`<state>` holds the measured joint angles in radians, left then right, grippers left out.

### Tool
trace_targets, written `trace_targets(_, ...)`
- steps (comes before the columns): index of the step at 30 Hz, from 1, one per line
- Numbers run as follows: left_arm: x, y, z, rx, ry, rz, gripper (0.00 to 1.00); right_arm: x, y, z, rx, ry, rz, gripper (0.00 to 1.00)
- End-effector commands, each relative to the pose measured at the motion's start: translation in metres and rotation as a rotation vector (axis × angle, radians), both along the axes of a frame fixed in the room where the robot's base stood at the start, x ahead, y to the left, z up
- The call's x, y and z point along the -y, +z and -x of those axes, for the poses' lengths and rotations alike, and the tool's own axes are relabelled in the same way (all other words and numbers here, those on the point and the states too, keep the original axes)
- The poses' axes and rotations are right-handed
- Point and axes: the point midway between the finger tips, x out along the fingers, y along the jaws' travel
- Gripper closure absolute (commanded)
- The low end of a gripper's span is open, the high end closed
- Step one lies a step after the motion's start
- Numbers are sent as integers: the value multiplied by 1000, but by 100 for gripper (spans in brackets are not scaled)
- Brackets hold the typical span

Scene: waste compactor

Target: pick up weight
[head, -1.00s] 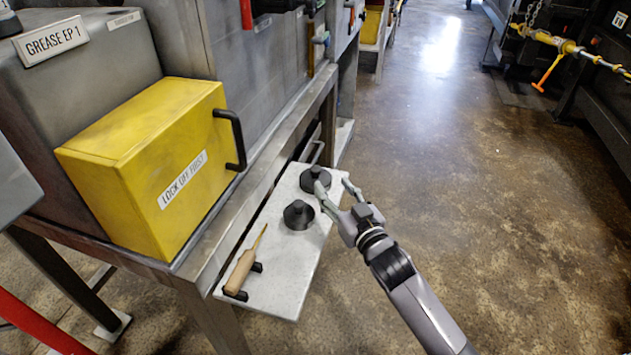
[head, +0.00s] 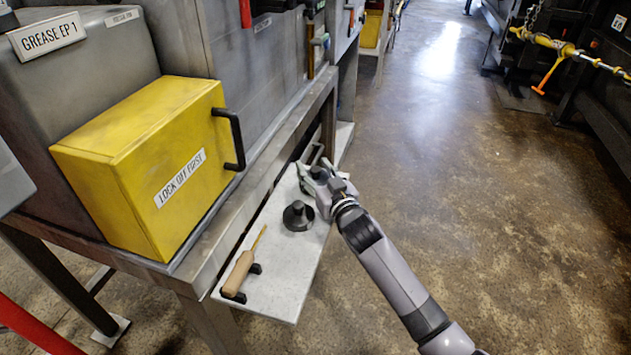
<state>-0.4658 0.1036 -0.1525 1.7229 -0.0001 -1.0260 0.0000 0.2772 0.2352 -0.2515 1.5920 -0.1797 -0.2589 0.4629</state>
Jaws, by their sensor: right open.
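Two dark round weights with knobs are on a light grey shelf (head: 275,287) below the bench. The near weight (head: 298,216) stands upright in clear view. The far weight (head: 317,172) is mostly hidden behind my right gripper; only its dark top shows. My right gripper (head: 312,178) is open at the far weight, its fingers reaching over and around its top. I cannot tell whether the fingers touch it. My left gripper is not in view.
A wooden-handled tool (head: 242,268) lies on black holders at the shelf's near end. A yellow box (head: 150,165) labelled "LOCK OFF FIRST" stands on the metal bench (head: 222,225) above the shelf. The floor (head: 480,210) on the right is clear.

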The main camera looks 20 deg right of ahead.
Motion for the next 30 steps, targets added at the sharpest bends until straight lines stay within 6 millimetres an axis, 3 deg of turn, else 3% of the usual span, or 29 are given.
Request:
trace_targets(21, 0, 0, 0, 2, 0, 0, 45, 0, 0, 0, 0, 0, 0, 100)
trace_targets(30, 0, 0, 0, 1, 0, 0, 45, 0, 0, 0, 0, 0, 0, 100)
